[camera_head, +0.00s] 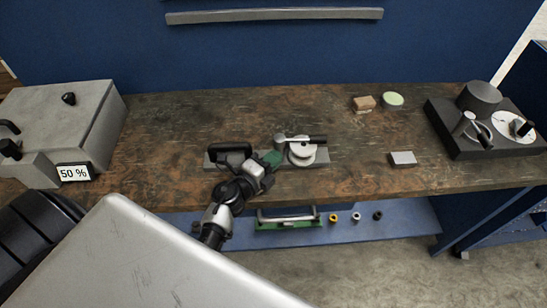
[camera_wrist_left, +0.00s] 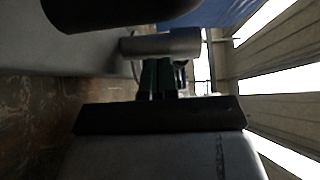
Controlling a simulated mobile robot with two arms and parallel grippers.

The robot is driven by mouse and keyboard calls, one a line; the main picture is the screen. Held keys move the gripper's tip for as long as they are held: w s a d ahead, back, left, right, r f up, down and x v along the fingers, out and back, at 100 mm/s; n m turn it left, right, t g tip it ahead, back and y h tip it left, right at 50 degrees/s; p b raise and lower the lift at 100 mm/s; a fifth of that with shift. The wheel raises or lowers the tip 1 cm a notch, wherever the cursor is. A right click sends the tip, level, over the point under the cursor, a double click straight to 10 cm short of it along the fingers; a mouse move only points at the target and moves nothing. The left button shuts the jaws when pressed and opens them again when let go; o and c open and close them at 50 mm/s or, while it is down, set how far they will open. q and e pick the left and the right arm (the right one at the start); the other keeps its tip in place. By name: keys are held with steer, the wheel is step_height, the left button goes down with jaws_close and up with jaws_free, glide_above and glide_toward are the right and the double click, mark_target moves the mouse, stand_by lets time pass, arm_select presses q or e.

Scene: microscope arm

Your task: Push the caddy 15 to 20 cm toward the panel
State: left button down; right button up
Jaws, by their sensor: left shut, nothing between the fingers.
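A long flat grey piece (camera_head: 318,158), which I take to be the caddy, lies on the workbench near its front edge. A pale round disc (camera_head: 302,154) and a grey cylinder (camera_head: 281,142) with a dark rod sit on its right part. My left gripper (camera_head: 273,158) is over the middle of it, with shut green fingertips close to the disc and cylinder. In the left wrist view the fingertips (camera_wrist_left: 157,78) are together, near a grey cylinder (camera_wrist_left: 165,43); contact cannot be told. The blue panel (camera_head: 270,55) stands behind the bench. My right gripper is not in view.
The wooden bench (camera_head: 180,120) is bare between the grey piece and the panel. A grey machine (camera_head: 60,115) with a 50 % display stands left. A dark device (camera_head: 475,130), a small grey block (camera_head: 403,158), a brown block (camera_head: 363,103) and a green disc (camera_head: 393,99) are right.

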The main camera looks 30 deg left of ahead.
arm_select(q)
steer(key=w+a, duration=0.1)
steer(key=w, duration=0.1)
steer(key=w+a, duration=0.1)
steer(key=w, duration=0.1)
steer(key=w+a, duration=0.1)
steer(key=w, duration=0.1)
steer(key=shift+a+b, duration=0.3)
steer(key=w+a+b, duration=0.1)
steer(key=w, duration=0.2)
steer(key=w+a+b, duration=0.1)
steer(key=w+a, duration=0.1)
steer(key=w+a+b, duration=0.1)
steer(key=w+a, duration=0.1)
steer(key=w, duration=0.1)
steer(key=shift+w+a+f+b, duration=0.15)
steer(key=shift+w+f+b, duration=0.05)
steer(key=shift+w+b, duration=0.15)
steer(key=shift+w+a+r, duration=0.15)
steer(key=shift+w+a, duration=0.1)
steer(key=shift+w, duration=0.1)
steer(key=shift+d, duration=0.1)
